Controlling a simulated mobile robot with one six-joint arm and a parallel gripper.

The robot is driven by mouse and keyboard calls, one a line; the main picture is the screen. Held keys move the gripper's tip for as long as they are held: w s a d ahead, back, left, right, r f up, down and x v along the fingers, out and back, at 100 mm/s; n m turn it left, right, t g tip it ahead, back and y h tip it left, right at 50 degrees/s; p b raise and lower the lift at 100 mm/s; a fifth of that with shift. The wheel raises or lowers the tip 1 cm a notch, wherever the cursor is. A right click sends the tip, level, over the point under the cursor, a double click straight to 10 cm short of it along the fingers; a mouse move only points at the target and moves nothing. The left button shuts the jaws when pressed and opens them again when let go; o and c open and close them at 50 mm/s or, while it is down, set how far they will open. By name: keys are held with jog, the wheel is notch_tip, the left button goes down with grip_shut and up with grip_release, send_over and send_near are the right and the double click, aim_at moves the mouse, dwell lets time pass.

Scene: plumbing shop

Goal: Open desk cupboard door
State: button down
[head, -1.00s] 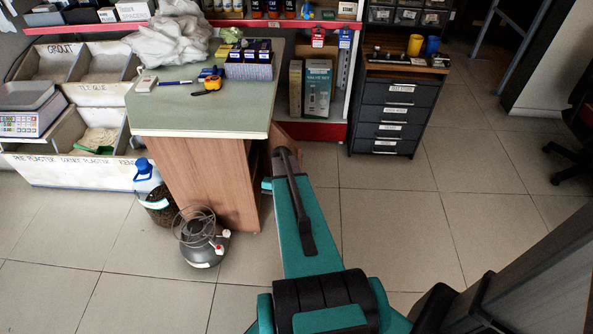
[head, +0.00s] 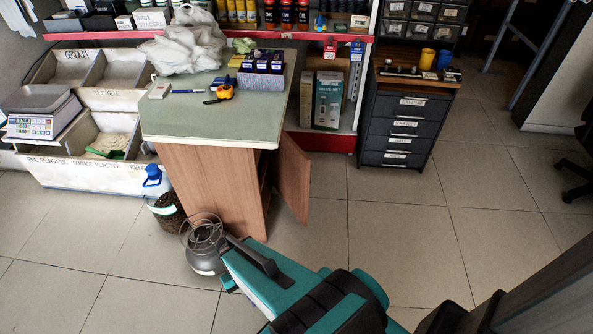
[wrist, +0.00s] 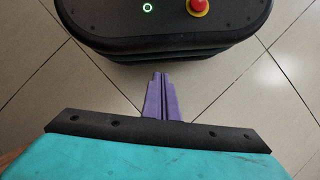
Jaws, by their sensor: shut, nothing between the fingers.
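The desk (head: 215,125) has a green top and wood-brown sides. Its cupboard door (head: 293,178), a wood-brown panel, stands swung out from the desk's right side in the head view. A dark opening shows between the door and the desk body. In the wrist view my gripper (wrist: 161,76) has its purple fingers together with nothing between them, above the tiled floor and pointing toward my own base. In the head view my teal arm reaches low in front of the desk and its gripper end is hidden. The door is not seen in the wrist view.
A dark drawer cabinet (head: 402,125) stands to the right at the back. The tiled floor (head: 430,230) right of the door is clear.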

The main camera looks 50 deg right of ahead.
jog(key=s+a+n+h, duration=0.1)
jog(key=s+a+n, duration=0.1)
jog(key=s+a, duration=0.2)
jog(key=shift+s+f+n, duration=0.3)
jog(key=shift+s, duration=0.15)
jog(key=shift+a, duration=0.1)
